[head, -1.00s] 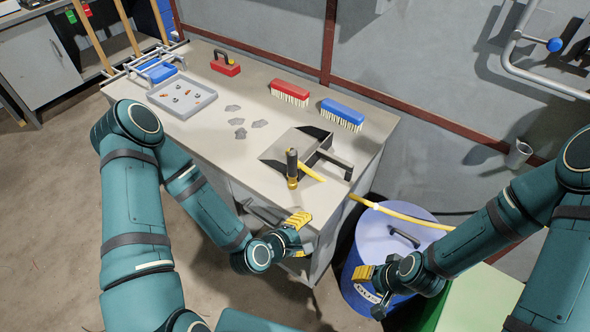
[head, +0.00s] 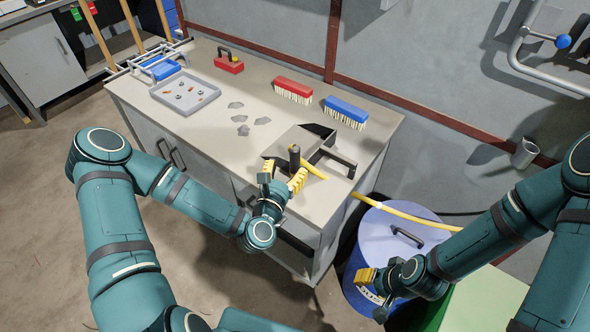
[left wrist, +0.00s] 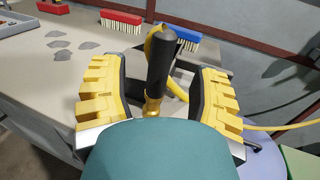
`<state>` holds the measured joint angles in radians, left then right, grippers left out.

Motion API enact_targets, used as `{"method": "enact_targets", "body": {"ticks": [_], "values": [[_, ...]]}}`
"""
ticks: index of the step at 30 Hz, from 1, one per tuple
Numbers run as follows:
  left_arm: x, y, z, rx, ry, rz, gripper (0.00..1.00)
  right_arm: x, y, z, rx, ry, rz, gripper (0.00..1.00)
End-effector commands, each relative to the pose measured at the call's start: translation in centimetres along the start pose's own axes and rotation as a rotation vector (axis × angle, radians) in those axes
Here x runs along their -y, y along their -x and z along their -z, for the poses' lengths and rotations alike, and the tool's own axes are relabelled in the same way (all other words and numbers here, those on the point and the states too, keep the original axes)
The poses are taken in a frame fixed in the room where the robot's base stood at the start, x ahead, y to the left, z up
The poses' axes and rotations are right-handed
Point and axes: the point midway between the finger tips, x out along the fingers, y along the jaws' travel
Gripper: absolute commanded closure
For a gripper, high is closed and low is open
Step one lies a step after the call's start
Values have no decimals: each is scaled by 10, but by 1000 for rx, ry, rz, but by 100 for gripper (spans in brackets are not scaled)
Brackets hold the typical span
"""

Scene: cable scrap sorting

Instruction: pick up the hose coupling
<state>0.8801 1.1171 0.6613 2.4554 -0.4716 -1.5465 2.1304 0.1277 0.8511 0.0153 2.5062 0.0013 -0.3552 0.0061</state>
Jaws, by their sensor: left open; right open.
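The hose coupling, a black cylinder (head: 294,155) with a brass lower end, stands upright near the front edge of the workbench, with a yellow hose (head: 315,171) beside it. In the left wrist view the coupling (left wrist: 162,62) shows between the two yellow ribbed fingers, with a gap on each side. My left gripper (head: 282,176) is open at the bench's front edge, close to the coupling, and hides its lower part in the head view. My right gripper (head: 373,293) is open and empty in front of the blue drum.
A dustpan (head: 303,141) lies right behind the coupling. A red brush (head: 293,88) and a blue brush (head: 345,108) lie farther back. Grey scraps (head: 242,119) and a grey tray (head: 205,101) are to the left. The blue drum (head: 375,235) stands right of the bench (head: 222,150).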

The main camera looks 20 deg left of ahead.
Motion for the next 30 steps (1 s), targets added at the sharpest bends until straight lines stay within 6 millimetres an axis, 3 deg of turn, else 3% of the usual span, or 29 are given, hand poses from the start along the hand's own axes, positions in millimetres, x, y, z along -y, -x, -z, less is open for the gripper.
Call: {"method": "enact_targets", "body": {"ticks": [3, 11, 21, 30], "values": [[0, -18, -1, 1, -2, 0, 38, 1, 1, 0, -1, 0, 0, 53], [1, -36, 0, -1, -1, 0, 38, 0, 0, 0, 0, 0, 0, 53], [3, -78, 5, 0, -2, 1, 38, 0, -2, -1, 2, 1, 0, 53], [3, -82, 5, -2, -1, 1, 36, 0, -2, -1, 3, 1, 0, 53]]}}
